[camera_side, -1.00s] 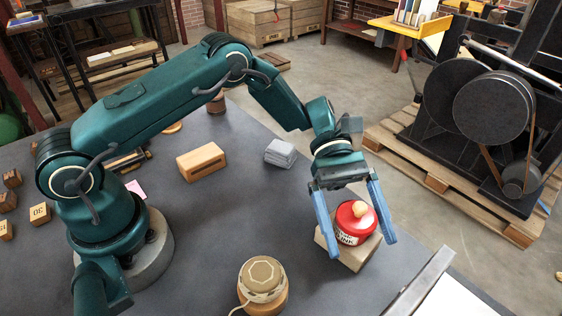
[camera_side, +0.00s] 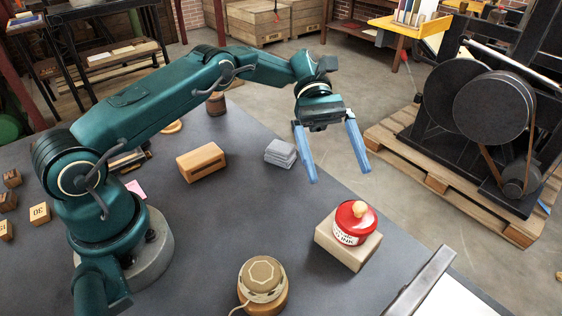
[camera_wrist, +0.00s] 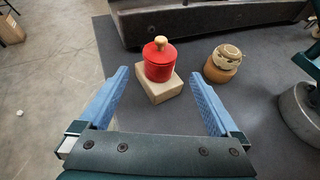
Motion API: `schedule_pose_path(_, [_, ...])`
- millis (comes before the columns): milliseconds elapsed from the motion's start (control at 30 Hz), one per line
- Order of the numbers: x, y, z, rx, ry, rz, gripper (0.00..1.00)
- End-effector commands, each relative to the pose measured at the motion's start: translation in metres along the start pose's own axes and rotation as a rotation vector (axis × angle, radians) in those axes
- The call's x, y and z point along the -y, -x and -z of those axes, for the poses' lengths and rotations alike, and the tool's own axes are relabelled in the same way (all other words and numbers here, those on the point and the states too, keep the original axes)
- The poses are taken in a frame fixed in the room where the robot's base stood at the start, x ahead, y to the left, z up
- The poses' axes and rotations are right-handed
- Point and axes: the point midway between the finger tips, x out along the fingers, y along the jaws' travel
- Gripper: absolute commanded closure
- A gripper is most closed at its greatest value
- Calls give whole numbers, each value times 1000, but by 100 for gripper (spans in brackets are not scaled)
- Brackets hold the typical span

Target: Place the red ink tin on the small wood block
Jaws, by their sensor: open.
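The red ink tin (camera_side: 354,223) has a white label and a round wooden knob. It stands upright on the small wood block (camera_side: 337,250), a pale block near the table's right side. In the wrist view the tin (camera_wrist: 159,63) sits on the block (camera_wrist: 164,91) beyond the fingertips. My gripper (camera_side: 340,174) is open and empty, with blue fingers spread. It is above and behind the tin, clear of it. The wrist view also shows the gripper's fingers (camera_wrist: 160,80) apart with nothing between them.
A round wooden item with a cord (camera_side: 262,287) stands left of the block. A metal-edged bed (camera_side: 425,280) is at front right. A slotted wood block (camera_side: 201,162) and a grey cloth stack (camera_side: 281,153) lie farther back. The table middle is clear.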

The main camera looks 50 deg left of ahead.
Motion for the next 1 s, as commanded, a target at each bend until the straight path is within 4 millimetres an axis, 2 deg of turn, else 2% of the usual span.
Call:
schedule_pose_path(233, [6, 11, -31, -198, -133, -2, 2])
schedule_pose_path(467, [33, 20, -61, -473, -332, 24, 2])
schedule_pose_path(733, [84, 28, -84, -793, -589, 97, 2])
schedule_pose_path(1000, [141, 33, -86, -1110, -860, 215, 2])
